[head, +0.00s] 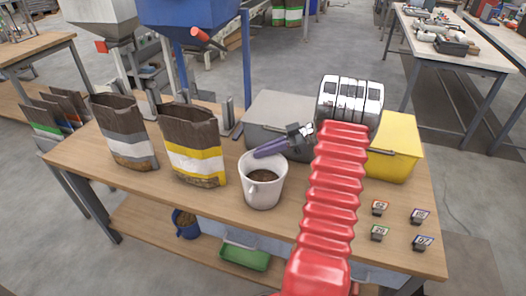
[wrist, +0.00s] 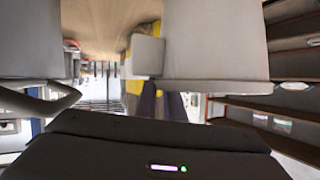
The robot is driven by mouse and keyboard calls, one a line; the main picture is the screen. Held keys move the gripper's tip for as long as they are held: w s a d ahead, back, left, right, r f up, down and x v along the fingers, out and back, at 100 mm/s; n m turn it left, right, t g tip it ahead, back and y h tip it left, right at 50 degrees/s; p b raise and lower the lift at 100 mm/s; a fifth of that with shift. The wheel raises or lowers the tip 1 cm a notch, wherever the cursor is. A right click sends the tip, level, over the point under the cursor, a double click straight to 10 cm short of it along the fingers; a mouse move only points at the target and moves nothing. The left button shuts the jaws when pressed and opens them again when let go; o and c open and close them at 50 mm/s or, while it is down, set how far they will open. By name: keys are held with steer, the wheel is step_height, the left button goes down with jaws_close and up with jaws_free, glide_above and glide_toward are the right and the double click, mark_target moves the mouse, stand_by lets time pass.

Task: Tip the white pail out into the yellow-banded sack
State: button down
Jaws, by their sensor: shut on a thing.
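The white pail (head: 263,195) stands upright on the workbench in the head view, with brown pellets (head: 264,175) inside and a loop handle on its near left side. My gripper (head: 258,153) comes in from the right, its purple fingers over the pail's rim. It is shut on the pail; the exact grip at the rim is partly hidden. The yellow-banded sack (head: 198,165) stands upright just left of the pail, apart from it, brown with a white band too. The wrist view is too close and cluttered to make out the pail clearly.
A grey-banded sack (head: 128,140) stands further left. A grey bin (head: 275,125) and a yellow bin (head: 398,150) are behind the pail and to its right. A blue hopper (head: 195,25) hangs over the back. Several small labelled tags (head: 380,208) lie at the front right.

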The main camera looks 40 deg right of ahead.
steer(key=c, duration=1.9)
jaws_free()
steer(key=shift+f, duration=0.1)
steer(key=shift+o, duration=0.2)
steer(key=shift+f, duration=0.1)
steer(key=v, duration=1.4)
steer(key=shift+w+a, duration=0.1)
